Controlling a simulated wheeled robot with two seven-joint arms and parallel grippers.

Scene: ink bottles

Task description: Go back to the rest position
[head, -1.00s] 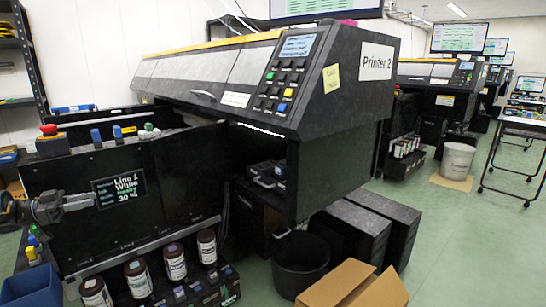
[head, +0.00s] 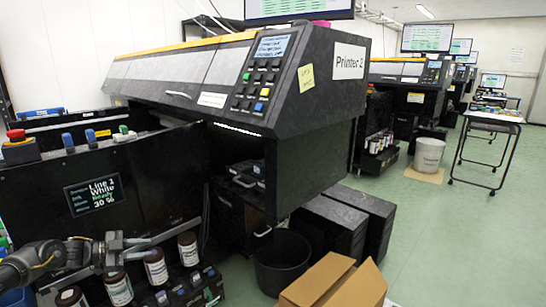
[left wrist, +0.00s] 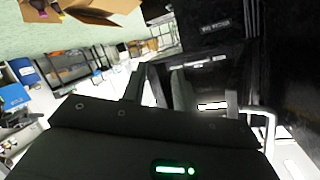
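My left gripper (head: 146,248) comes in from the left in the head view, in front of the printer's lower front panel. Its two fingers are apart, pointing right, just in front of the row of ink bottles. The left wrist view also shows the fingers spread (left wrist: 184,92), with nothing clearly held. Brown ink bottles with white labels (head: 188,249) (head: 155,267) (head: 118,289) stand in a row; another (head: 71,297) is cut by the bottom edge. The arm and gripper partly cover the row. My right gripper is in neither view.
A black bin (head: 282,262) and an open cardboard box (head: 330,283) stand on the floor to the right. Green floor (head: 440,240) is free further right.

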